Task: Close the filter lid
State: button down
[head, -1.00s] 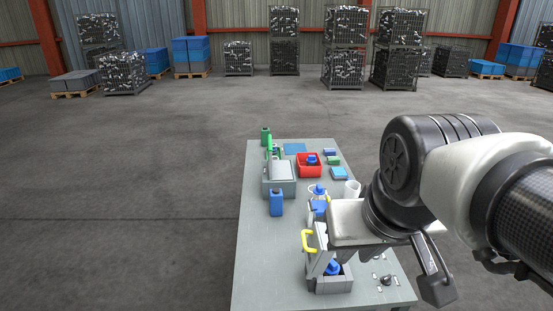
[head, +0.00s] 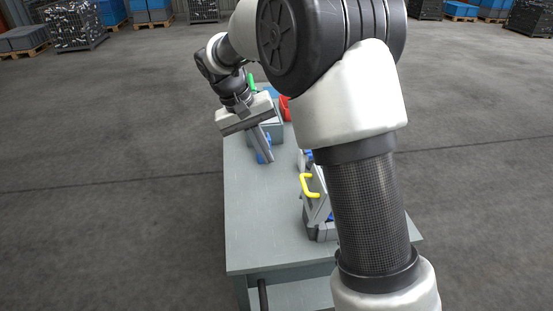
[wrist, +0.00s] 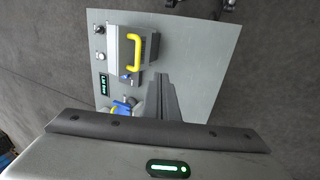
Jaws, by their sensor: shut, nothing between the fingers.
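The filter box (head: 326,233) stands on the bench, partly hidden behind my arm in the head view. Its grey lid (head: 317,208) with the yellow handle (head: 308,188) stands raised and tilted above the box. In the wrist view the lid (wrist: 128,64) and its yellow handle (wrist: 137,52) lie up and left of my fingers. My gripper (head: 268,158) is shut and empty, over the bench to the left of the lid and apart from it. The shut fingers also show in the wrist view (wrist: 160,80).
In the wrist view, a blue-and-yellow item (wrist: 122,107) and a small display (wrist: 104,84) are near the lid. The bench's front left (head: 260,230) is clear.

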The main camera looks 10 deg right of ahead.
aim_at(304, 182)
jog(key=d+f, duration=0.7)
jog(key=f, duration=0.2)
jog(key=shift+s+d+b, duration=0.2)
jog(key=shift+b, duration=0.2)
jog(key=shift+d+r, duration=0.1)
jog(key=shift+d+r+y+p, duration=0.25)
jog(key=shift+d+y+p, duration=0.15)
jog(key=shift+d+p, duration=0.2)
jog(key=shift+d+r+y+p, duration=0.2)
jog(key=shift+d+y+p, duration=0.2)
jog(key=shift+d+p, duration=0.15)
jog(key=d+y+p, duration=0.2)
jog(key=d, duration=0.1)
jog(key=d+y+p, duration=0.2)
jog(key=d+y, duration=0.1)
jog(key=d, duration=0.1)
jog(key=d+f+y+b, duration=0.4)
jog(key=d+f+y, duration=0.2)
jog(key=d, duration=0.3)
jog(key=shift+y, duration=0.6)
